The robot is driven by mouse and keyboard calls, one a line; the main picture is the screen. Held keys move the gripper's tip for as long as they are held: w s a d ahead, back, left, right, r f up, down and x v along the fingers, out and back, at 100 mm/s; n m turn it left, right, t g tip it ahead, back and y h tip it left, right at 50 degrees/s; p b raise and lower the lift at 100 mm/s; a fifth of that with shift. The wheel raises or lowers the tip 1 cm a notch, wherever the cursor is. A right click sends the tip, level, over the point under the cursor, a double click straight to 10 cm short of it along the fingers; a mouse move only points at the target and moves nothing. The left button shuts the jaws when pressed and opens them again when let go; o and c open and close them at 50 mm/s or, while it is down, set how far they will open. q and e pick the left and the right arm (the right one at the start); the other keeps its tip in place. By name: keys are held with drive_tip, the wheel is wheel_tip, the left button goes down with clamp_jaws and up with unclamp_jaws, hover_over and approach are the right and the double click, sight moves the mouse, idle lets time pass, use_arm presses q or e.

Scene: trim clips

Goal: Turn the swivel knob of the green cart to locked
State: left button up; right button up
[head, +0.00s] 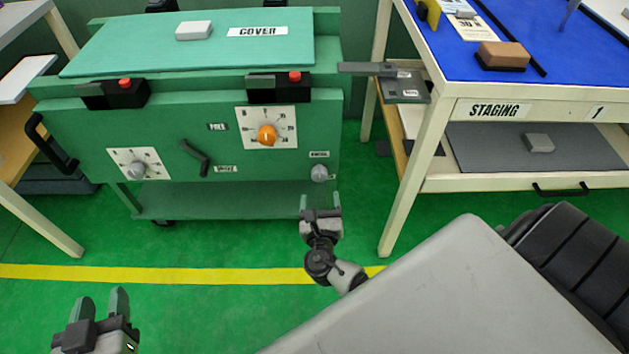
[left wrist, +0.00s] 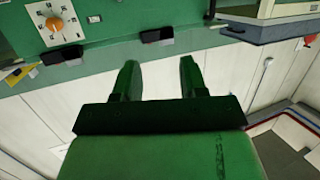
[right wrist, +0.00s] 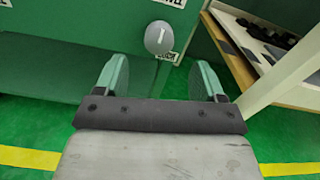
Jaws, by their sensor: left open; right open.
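The green cart (head: 85,130) stands ahead at left. On the lower right of its front is a grey round knob (head: 319,173) under a small label too blurred to read surely; I take it as the swivel knob. The knob (right wrist: 160,37) has a pale pointer line, seen in the right wrist view. My right gripper (head: 321,198) is open and empty, just below the knob and apart from it. In the right wrist view the knob lies beyond the fingers, between them. My left gripper (head: 98,303) is open and empty at the lower left, away from the cart.
The cart front also has an orange dial knob (head: 267,135), a grey dial knob (head: 137,171), a black lever (head: 197,157) and black latches (head: 114,92). A cream staging table (head: 405,180) stands close on the right. The green floor (head: 220,235) in front is clear.

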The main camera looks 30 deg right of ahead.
sight(320, 178)
drive_tip(key=b+x, duration=0.1)
drive_tip(key=x, duration=0.6)
drive_tip(key=shift+w+f+b, duration=0.1)
drive_tip(key=shift+w+b, duration=0.1)
drive_tip(key=shift+b, duration=0.1)
use_arm(q)
wheel_tip(320, 178, up, 6)
drive_tip(key=d+t+h, duration=0.1)
drive_tip(key=t, duration=0.4)
drive_tip(key=shift+w+h, duration=0.3)
drive_tip(key=shift+w, duration=0.05)
use_arm(e)
drive_tip(key=shift+w+d, duration=0.35)
drive_tip(key=shift+w, duration=0.15)
use_arm(q)
drive_tip(key=shift+d, duration=0.1)
use_arm(e)
drive_tip(key=c, duration=0.9)
use_arm(q)
drive_tip(key=shift+f, duration=0.1)
use_arm(e)
drive_tip(key=shift+c, duration=0.2)
